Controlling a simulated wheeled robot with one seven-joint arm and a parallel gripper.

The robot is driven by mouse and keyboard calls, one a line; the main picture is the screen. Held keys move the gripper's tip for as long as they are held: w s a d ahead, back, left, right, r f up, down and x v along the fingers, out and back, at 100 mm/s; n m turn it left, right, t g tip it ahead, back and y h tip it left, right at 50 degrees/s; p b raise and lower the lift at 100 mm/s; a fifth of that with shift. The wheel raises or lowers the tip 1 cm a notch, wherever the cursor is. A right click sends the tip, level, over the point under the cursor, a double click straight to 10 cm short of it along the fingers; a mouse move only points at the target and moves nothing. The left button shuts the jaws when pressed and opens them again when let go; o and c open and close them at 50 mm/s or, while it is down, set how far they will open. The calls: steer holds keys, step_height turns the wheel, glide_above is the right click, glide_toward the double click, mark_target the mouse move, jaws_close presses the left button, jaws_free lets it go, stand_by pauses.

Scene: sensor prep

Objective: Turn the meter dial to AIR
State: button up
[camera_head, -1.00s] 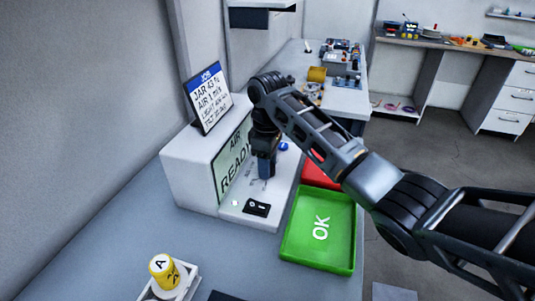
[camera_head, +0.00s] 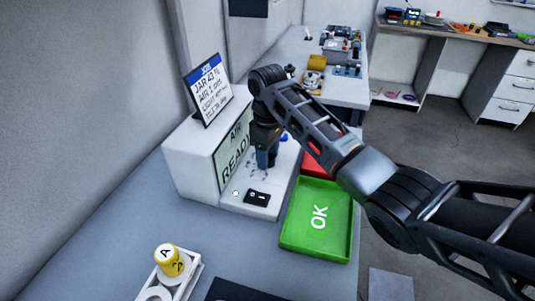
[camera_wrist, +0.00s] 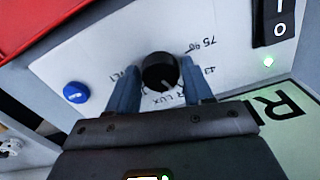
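The meter (camera_head: 190,160) is a white box with a screen (camera_head: 232,158) reading "AIR" and "READY". In the wrist view its black dial (camera_wrist: 160,72) sits on the sloped front panel, with markings around it such as "LUX" and "75 %". My gripper (camera_wrist: 160,88) has its two blue-grey fingers on either side of the dial. The fingers look parted, with small gaps to the dial; contact is not clear. In the head view my gripper (camera_head: 266,160) hangs over the panel and hides the dial.
A rocker switch (camera_head: 257,197) and a blue button (camera_wrist: 76,92) are on the panel. A green OK tray (camera_head: 340,240) and a red tray (camera_head: 318,164) stand to the right. A job card (camera_head: 207,88) stands on the meter. A yellow jar (camera_head: 168,262) is in a white rack.

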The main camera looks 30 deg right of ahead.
steer(key=o, duration=0.3)
step_height(320, 180, up, 8)
steer(key=shift+f, duration=0.1)
stand_by(0.5)
stand_by(0.3)
